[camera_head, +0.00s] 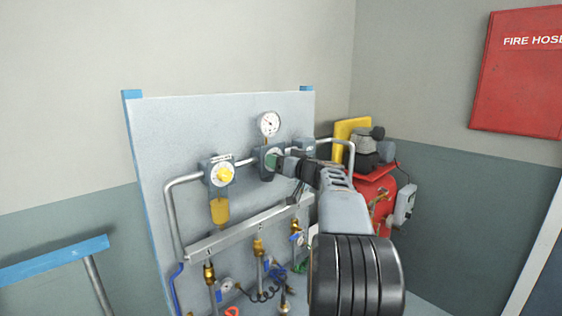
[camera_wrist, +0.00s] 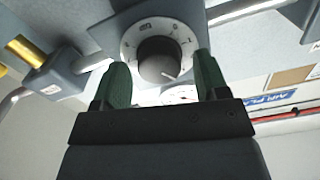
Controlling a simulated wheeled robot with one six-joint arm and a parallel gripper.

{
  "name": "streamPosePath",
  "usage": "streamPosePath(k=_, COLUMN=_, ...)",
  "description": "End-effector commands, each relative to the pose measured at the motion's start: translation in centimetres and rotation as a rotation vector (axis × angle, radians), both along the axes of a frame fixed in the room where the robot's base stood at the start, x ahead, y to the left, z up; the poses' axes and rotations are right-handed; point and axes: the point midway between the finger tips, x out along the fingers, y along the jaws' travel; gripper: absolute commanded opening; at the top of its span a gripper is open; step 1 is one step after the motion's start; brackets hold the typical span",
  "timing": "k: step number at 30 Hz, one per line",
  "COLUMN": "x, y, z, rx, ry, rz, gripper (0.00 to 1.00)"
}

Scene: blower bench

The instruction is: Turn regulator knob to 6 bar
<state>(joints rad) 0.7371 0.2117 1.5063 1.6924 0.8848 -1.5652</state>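The regulator is a grey block on the upright panel, with a pressure gauge (camera_head: 269,124) above it. In the wrist view its black round knob (camera_wrist: 157,62) sits on a white dial plate (camera_wrist: 130,41) with markings too small to read surely. A pale line on the knob points to the lower right. My gripper (camera_wrist: 163,70) is open, its green fingers on either side of the knob with a visible gap each side. In the head view my gripper (camera_head: 274,160) is in front of the regulator and hides most of it. The gauge reading cannot be read.
A filter unit with a yellow face (camera_head: 220,174) and amber bowl (camera_head: 219,211) is left of the regulator. Pipes and a manifold rail (camera_head: 235,233) with brass valves run below. A red compressor (camera_head: 372,194) stands right. A blue-topped stand (camera_head: 50,260) is at far left.

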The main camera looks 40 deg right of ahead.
Motion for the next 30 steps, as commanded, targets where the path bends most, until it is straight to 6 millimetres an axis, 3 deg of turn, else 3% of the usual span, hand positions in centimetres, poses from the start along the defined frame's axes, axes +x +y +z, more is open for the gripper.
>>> streamPosePath(k=15, x=-0.04, y=-0.01, z=0.02, rx=0.000, ry=0.000, rz=0.000, gripper=0.19)
streamPosePath(k=23, x=-0.04, y=-0.02, z=-0.17, rx=0.037, ry=0.004, rz=0.000, gripper=0.19)
streamPosePath(k=30, x=-0.05, y=-0.09, z=-0.39, rx=0.187, ry=0.024, rz=-0.001, gripper=0.19)
